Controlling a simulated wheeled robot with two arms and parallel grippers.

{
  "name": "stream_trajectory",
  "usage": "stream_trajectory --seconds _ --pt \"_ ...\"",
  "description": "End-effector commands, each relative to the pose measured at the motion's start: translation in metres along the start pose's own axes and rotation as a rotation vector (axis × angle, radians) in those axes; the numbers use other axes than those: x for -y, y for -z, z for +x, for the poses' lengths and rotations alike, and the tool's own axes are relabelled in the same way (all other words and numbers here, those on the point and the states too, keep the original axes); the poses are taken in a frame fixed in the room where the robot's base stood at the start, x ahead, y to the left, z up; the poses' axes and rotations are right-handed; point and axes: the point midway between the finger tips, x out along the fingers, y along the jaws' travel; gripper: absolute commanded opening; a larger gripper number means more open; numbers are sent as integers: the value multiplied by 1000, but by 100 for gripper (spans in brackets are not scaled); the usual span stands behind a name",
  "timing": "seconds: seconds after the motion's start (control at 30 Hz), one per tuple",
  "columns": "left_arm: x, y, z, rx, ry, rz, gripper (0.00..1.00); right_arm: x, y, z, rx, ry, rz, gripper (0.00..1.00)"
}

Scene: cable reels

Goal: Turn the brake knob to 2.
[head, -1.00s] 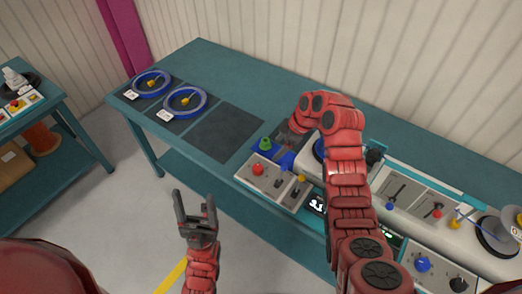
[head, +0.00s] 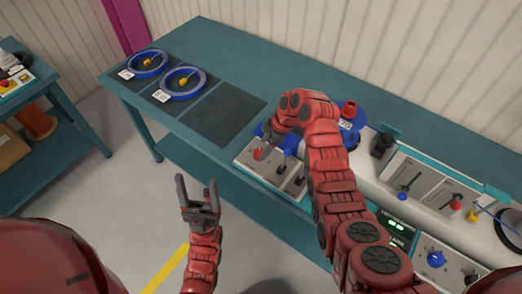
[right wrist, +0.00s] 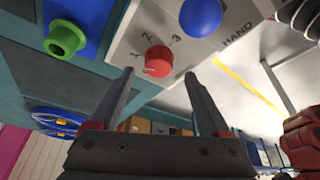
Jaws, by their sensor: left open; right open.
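A red knob (right wrist: 158,60) on a pale panel, with 1, 2 and 3 printed around it, shows in the right wrist view. Its exact setting is too small to read. It also shows in the head view (head: 258,154) at the front left of the machine. My right gripper (right wrist: 157,76) is open and empty, its fingertips pointing at the panel to either side of the knob in the picture; contact cannot be told. In the head view its fingers are largely hidden by my arm. My left gripper (head: 198,192) is open and empty, in front of the table.
A blue ball-shaped handle (right wrist: 200,17) sits beside the red knob, and a green ring-shaped part (right wrist: 65,38) lies to its left. A blue knob (head: 435,258) is on a panel further right. Two blue reels (head: 183,83) lie on the left of the table (head: 235,60).

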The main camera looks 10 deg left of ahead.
Motion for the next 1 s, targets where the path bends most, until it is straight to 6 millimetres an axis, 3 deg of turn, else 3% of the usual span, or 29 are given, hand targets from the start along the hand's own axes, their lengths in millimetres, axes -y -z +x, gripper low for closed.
stream_trajectory --seconds 0.3,0.67,1.0 --pt "0 2 11 0 0 0 69 0 1 30 -1 0 -1 81" --pt "0 2 11 0 0 0 69 0 0 36 0 -3 -1 81" --pt "0 2 11 0 0 0 69 0 0 35 0 -3 -1 23"
